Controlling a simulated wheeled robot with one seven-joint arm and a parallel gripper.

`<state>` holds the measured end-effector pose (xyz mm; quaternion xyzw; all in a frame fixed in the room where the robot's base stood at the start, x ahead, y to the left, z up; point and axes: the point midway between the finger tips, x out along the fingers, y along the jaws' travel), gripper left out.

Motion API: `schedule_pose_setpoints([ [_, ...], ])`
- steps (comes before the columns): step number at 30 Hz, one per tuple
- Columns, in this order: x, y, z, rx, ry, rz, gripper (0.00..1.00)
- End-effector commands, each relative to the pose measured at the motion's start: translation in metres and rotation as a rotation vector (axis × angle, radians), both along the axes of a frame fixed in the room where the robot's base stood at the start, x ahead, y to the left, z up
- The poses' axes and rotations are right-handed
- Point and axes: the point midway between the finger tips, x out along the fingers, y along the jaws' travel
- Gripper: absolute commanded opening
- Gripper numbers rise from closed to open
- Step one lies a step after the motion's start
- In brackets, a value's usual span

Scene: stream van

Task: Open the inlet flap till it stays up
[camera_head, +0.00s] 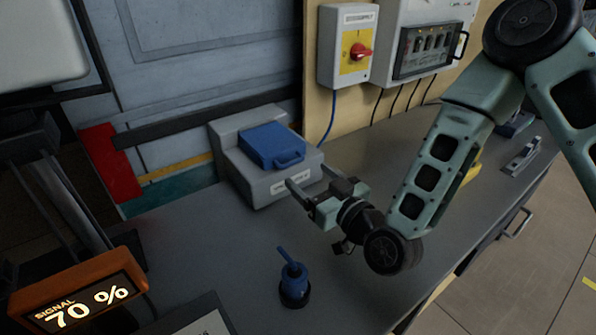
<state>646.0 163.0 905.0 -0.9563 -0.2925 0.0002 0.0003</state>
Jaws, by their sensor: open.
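The inlet flap appears to be the blue lid (272,145) with a loop handle on its front edge. It lies down, shut, on the sloping top of a grey inlet box (238,170) on the counter. The label on the box front is too small to read fully. My gripper (308,178) is open and empty, its two fingers pointing at the box. It is in front of and to the right of the flap and looks apart from it. One finger overlaps the box's front edge in the picture; the exact gap cannot be told.
A blue plug-like piece (293,282) stands upright on the counter (225,255). A yellow switch box with a red knob (360,52) and a breaker box (428,48) hang on the wall. An orange signal display (80,300) reads 70 %.

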Motion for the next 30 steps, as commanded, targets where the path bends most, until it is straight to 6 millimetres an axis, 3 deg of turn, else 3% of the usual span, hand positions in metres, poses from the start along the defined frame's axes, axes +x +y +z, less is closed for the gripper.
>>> schedule_pose_setpoints([
  [3, 0.019, 0.013, 0.003, 0.001, -0.002, -0.002, 0.74],
  [9, 0.039, 0.026, 0.001, 0.0, 0.0, -0.001, 0.74],
  [21, 0.045, 0.03, 0.0, -0.001, -0.001, 0.0, 0.74],
  [23, 0.045, 0.03, 0.0, -0.001, -0.001, 0.0, 0.6],
  [27, 0.045, 0.03, 0.0, -0.001, -0.001, -0.001, 0.22],
  [30, 0.045, 0.029, 0.001, -0.002, 0.001, -0.002, 0.21],
])
